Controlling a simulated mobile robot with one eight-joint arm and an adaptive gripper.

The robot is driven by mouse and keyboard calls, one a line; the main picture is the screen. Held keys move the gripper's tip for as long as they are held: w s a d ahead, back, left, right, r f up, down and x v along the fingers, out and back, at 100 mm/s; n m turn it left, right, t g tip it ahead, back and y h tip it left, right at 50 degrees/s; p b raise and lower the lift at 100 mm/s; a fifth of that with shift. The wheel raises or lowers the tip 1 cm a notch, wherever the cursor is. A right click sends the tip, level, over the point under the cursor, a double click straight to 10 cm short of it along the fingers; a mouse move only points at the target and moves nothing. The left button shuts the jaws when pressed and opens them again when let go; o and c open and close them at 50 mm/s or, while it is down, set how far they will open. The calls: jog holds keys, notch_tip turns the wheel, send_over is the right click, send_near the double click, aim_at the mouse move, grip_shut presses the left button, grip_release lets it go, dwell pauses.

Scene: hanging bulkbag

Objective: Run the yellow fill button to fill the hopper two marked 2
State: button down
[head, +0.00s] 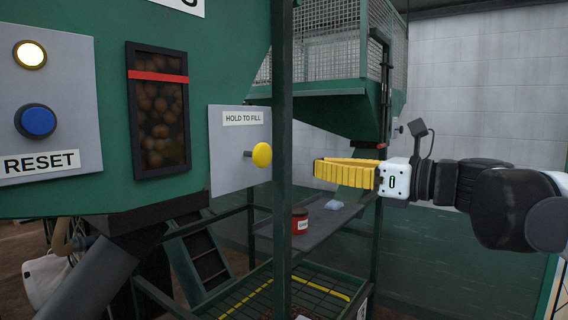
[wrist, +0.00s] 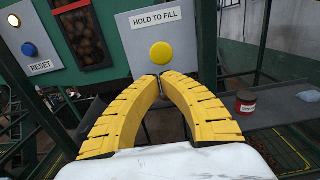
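The yellow round fill button (head: 262,155) sticks out on a short stem from a grey plate (head: 228,178) labelled "HOLD TO FILL". It also shows in the wrist view (wrist: 161,53), just beyond my fingertips. The green hopper (head: 225,60) carries this plate; no number 2 shows on it. Its dark window (head: 160,125) has a red line near the top and brown round pieces behind it. My gripper (head: 317,170) has yellow fingers, shut with tips together and empty. It is right of the button, apart from it in the head view.
A blue RESET button (head: 37,121) and a lit pale lamp (head: 30,54) sit on a grey panel at left. A green post (head: 282,200) stands close between button and gripper in the picture. A red tin (head: 299,222) stands on a grey shelf (head: 325,226) below.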

aim_at(264, 160)
jog(key=p+x, duration=0.3)
jog(key=x, duration=0.9)
jog(key=shift+w+a, duration=0.2)
jog(key=shift+w, duration=0.05)
jog(key=shift+x, duration=1.65)
dwell(4.9)
